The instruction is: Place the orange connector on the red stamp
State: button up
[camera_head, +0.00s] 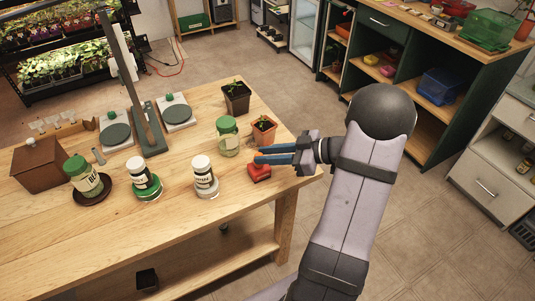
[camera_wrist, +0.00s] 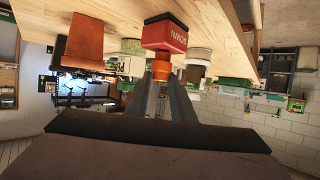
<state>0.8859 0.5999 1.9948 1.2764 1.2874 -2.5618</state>
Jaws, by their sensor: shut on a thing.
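The red stamp (camera_head: 259,172) stands on the table near its right front edge; it also shows in the wrist view (camera_wrist: 165,35), with white lettering on its side. My gripper (camera_head: 260,155) has its blue fingers just above the stamp. In the wrist view, which is upside down, the fingers (camera_wrist: 162,84) are shut on the orange connector (camera_wrist: 161,73). The connector lines up with the stamp's top and appears to meet it; I cannot tell if it touches.
A terracotta pot with a seedling (camera_head: 264,133) and a green-capped jar (camera_head: 228,137) stand close behind my fingers. A white-capped bottle (camera_head: 204,175) is to the left, with more bottles beyond. A dark pot (camera_head: 236,99) stands further back. The table's right edge is close.

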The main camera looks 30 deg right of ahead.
jog(key=shift+f, duration=0.15)
jog(key=o, duration=1)
jog(key=shift+r, duration=0.25)
jog(key=b+v, duration=0.3)
jog(key=v, duration=0.9)
jog(key=s+a+f+m+g+h, duration=0.3)
jog(key=a+f, duration=0.1)
jog(key=a, duration=0.3)
jog(key=s+a+f+m+g+h, duration=0.3)
jog(key=s+a+f, duration=0.1)
jog(key=a, duration=0.3)
jog(key=s+a+f+m+g+h, duration=0.2)
jog(key=s+a+f+g+h, duration=0.1)
jog(key=a, duration=0.4)
jog(key=shift+s+a+f+m, duration=0.1)
jog(key=shift+s+f+m, duration=0.35)
jog(key=shift+f, duration=0.4)
